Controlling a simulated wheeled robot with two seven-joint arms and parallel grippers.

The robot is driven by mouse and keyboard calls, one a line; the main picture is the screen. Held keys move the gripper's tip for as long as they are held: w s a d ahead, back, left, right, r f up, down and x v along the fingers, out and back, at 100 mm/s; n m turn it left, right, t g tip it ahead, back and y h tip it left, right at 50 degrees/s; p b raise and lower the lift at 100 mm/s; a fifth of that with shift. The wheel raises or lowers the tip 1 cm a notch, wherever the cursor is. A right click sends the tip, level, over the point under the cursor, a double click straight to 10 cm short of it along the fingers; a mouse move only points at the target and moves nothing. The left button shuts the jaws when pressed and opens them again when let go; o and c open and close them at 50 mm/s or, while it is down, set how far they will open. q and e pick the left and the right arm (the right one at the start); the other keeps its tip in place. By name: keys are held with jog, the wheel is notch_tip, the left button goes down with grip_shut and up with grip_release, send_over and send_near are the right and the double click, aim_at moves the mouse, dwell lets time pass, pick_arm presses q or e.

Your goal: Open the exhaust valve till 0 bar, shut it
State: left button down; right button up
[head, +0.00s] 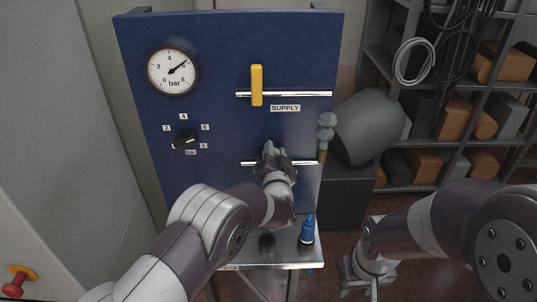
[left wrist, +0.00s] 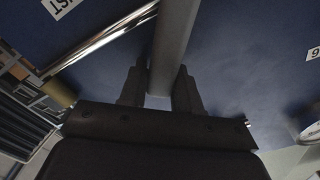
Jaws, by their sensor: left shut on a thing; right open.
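The blue panel (head: 215,100) carries a round pressure gauge (head: 172,72) whose needle points to about 6 bar. The exhaust valve sits on the lower pipe (head: 305,163); my left gripper (head: 272,155) covers it in the head view. In the left wrist view, my left gripper (left wrist: 160,88) is shut on the grey exhaust lever (left wrist: 174,40), which stands at an angle to the shiny pipe (left wrist: 105,38). Part of a label ending in "ST" (left wrist: 60,5) shows there. My right gripper (head: 362,272) is low at the right, open and away from the panel.
A yellow lever (head: 256,85) stands upright across the upper SUPPLY pipe (head: 310,94). A black selector knob (head: 184,141) is below the gauge. A blue bottle (head: 308,229) stands on the metal shelf (head: 290,250). Storage racks (head: 450,90) are at right.

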pick_arm(q)
jog(key=d+f+m+b, duration=0.1)
jog(key=d+f+m, duration=0.2)
jog(key=m, duration=0.6)
jog(key=shift+f+m, duration=0.4)
jog(key=shift+f, duration=0.85)
jog(key=c, duration=0.9)
grip_release()
